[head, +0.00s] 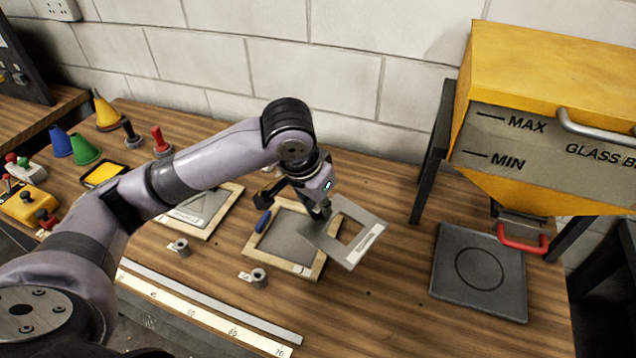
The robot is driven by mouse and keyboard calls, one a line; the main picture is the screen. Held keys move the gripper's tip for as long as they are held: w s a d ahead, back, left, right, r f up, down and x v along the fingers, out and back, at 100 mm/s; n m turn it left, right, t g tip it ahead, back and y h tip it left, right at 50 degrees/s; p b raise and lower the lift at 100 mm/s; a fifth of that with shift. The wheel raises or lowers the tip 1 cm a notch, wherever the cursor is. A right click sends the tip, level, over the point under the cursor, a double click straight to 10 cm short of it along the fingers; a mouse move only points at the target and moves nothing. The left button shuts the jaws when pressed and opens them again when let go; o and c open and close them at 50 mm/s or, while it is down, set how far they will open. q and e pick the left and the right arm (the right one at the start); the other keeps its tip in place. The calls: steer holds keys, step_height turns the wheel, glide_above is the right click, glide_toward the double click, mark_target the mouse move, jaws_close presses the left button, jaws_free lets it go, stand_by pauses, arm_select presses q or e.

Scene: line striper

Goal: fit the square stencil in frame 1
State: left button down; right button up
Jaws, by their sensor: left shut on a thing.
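My left gripper (322,211) is shut on the left edge of a grey stencil plate (374,221) with a square opening and a white label strip. The plate is tilted and overlaps the right side of a wooden frame (251,250) with a grey inside. I cannot tell whether plate and frame touch. A mark on this frame's front rail is too small to read. A second wooden frame (231,196) lies to the left, partly behind my arm, with a grey panel in it. My right gripper is not in view.
Two small grey cylindrical pieces (259,279) (180,248) stand before the frames. A long ruler (200,312) lies along the front edge. At right stand a yellow glass bead hopper (555,70) and a dark pad (480,272). Coloured cones (86,149) are at left.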

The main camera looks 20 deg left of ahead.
arm_select(q)
steer(key=shift+w+a+m+p, duration=0.1)
steer(key=shift+w+m+p, duration=0.25)
steer(key=shift+w+m, duration=0.3)
steer(key=w+a+f+m+g+h+p, duration=0.1)
steer(key=a+f+m+p, duration=0.1)
steer(key=m, duration=0.2)
steer(key=w+a+f+m+g+p, duration=0.1)
steer(key=w+a+f+m+p, duration=0.1)
steer(key=a+m+p, duration=0.1)
steer(key=w+a+f+m+g+h+p, duration=0.1)
steer(key=w+a+f+m+p, duration=0.1)
steer(key=m, duration=0.4)
steer(key=shift+w+a+f+h, duration=0.1)
steer(key=shift+a+f+h, duration=0.05)
steer(key=shift+a+h, duration=0.15)
steer(key=shift+f+b, duration=0.35)
steer(key=shift+f, duration=0.15)
step_height(320, 180, down, 2)
steer(key=shift+b, duration=1)
steer(key=shift+f+b, duration=0.3)
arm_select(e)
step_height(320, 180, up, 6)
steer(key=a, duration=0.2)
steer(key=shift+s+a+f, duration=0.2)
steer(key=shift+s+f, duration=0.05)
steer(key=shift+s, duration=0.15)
